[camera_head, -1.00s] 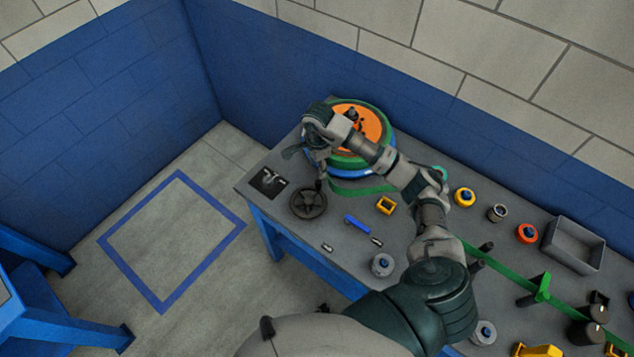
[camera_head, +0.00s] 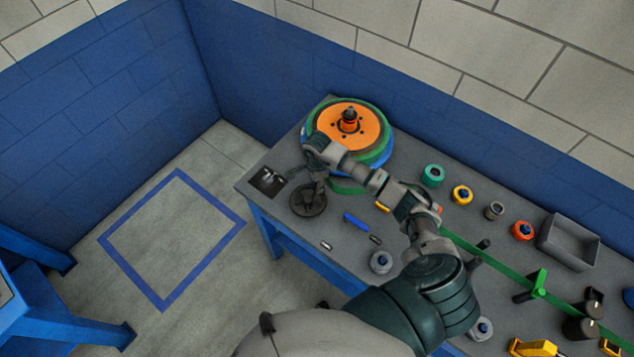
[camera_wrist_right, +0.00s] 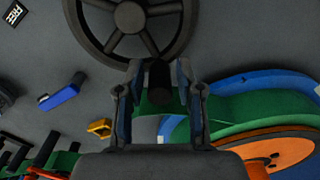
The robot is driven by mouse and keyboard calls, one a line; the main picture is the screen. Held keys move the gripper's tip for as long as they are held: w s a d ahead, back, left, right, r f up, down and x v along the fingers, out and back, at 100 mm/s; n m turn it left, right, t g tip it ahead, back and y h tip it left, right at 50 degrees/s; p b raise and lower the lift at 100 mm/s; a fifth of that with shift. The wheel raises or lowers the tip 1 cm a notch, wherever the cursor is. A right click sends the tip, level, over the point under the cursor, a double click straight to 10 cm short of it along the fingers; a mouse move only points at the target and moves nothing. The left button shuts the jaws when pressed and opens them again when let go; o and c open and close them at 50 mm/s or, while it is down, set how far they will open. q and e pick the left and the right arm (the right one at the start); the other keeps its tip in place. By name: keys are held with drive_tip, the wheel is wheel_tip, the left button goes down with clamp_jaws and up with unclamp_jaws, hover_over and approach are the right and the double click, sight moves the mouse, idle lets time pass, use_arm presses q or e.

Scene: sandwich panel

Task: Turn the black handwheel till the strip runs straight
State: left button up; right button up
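The black handwheel (camera_head: 299,210) lies at the table's near left part. It also shows at the top of the right wrist view (camera_wrist_right: 92,24), with its upright handle (camera_wrist_right: 160,82) below the hub. My right gripper (camera_head: 320,184) is at the handwheel's far right side. In the right wrist view its open fingers (camera_wrist_right: 160,92) stand either side of the handle, with a visible gap on each side. The green strip (camera_head: 478,258) leaves the reel (camera_head: 372,130) and runs right along the table; my arm hides part of it. My left gripper is out of view.
The grey table (camera_head: 292,240) carries a blue-handled tool (camera_head: 356,222), a grey knob (camera_head: 381,262) and a yellow block (camera_head: 382,207) near my right arm. Several knobs and a grey bin (camera_head: 570,243) stand further right. A black plate (camera_head: 268,181) lies left of the wheel.

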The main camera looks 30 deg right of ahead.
sight(324, 200)
clamp_jaws()
drive_tip(key=shift+s+d+m, duration=0.1)
drive_tip(key=shift+d+m, duration=0.05)
drive_tip(key=shift+m, duration=0.15)
drive_tip(key=shift+s+d+m, duration=0.1)
drive_tip(key=shift+s+m, duration=0.1)
drive_tip(key=shift+m, duration=0.3)
drive_tip(key=shift+s+d+m, duration=0.15)
drive_tip(key=shift+s+m, duration=0.45)
drive_tip(key=shift+m, duration=0.6)
drive_tip(key=s+m, duration=0.1)
drive_tip(key=m, duration=0.2)
drive_tip(key=shift+s+m, duration=0.3)
drive_tip(key=shift+s, duration=0.05)
drive_tip(key=shift+s+a+m, duration=0.25)
drive_tip(key=shift+s+m, duration=0.15)
drive_tip(key=shift+m, duration=0.45)
drive_tip(key=shift+s+a+m, duration=0.2)
drive_tip(key=shift+s+m, duration=0.2)
drive_tip(key=shift+m, duration=0.45)
